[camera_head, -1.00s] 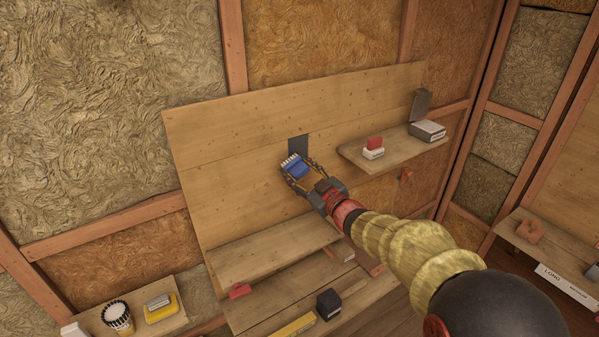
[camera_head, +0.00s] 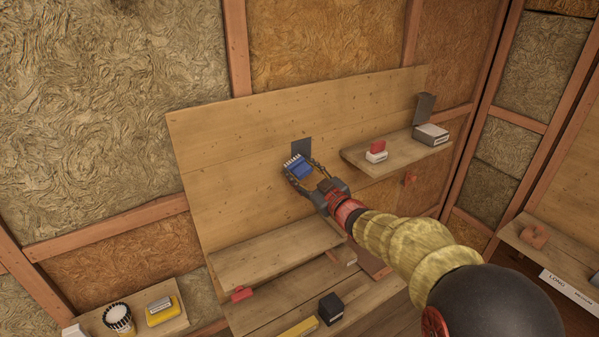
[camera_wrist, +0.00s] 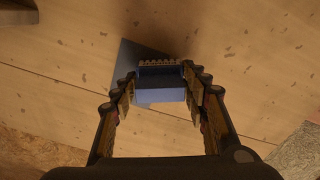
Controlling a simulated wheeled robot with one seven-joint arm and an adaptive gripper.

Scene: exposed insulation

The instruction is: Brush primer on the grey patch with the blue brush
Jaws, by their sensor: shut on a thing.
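My gripper (camera_head: 304,178) is shut on the blue brush (camera_head: 297,168), in front of the upright wooden board. The brush has pale bristles that point up and away from the gripper. The grey patch (camera_head: 302,147) is a dark square on the board, just above and behind the brush in the head view. In the wrist view the brush (camera_wrist: 160,94) sits between the two fingers (camera_wrist: 161,98), and part of the patch (camera_wrist: 126,55) shows to its left. The brush and a shadow hide the rest of the patch. I cannot tell whether the bristles touch the board.
A right shelf (camera_head: 395,155) holds a red-and-white block (camera_head: 376,151) and grey boxes (camera_head: 431,134). A lower shelf (camera_head: 275,256) juts out below, with a black cube (camera_head: 331,308) beneath. A striped tub (camera_head: 118,318) and a yellow item (camera_head: 163,310) stand at lower left.

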